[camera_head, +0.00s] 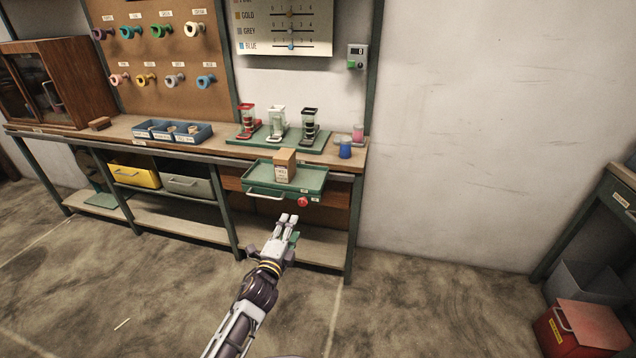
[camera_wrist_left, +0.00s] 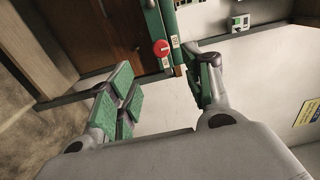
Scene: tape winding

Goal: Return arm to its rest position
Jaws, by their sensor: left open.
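My left arm comes in from the bottom of the head view. Its gripper (camera_head: 288,220) is in front of the bench, just below the green pull-out tray (camera_head: 320,180). The gripper is open and empty, with its green finger pads apart in the left wrist view (camera_wrist_left: 165,95). A cardboard box (camera_head: 285,166) stands upright on the tray, apart from the gripper. My right gripper is not in view.
A red box (camera_head: 590,325) and a grey bin (camera_head: 578,284) stand at the far right. The floor between is clear.

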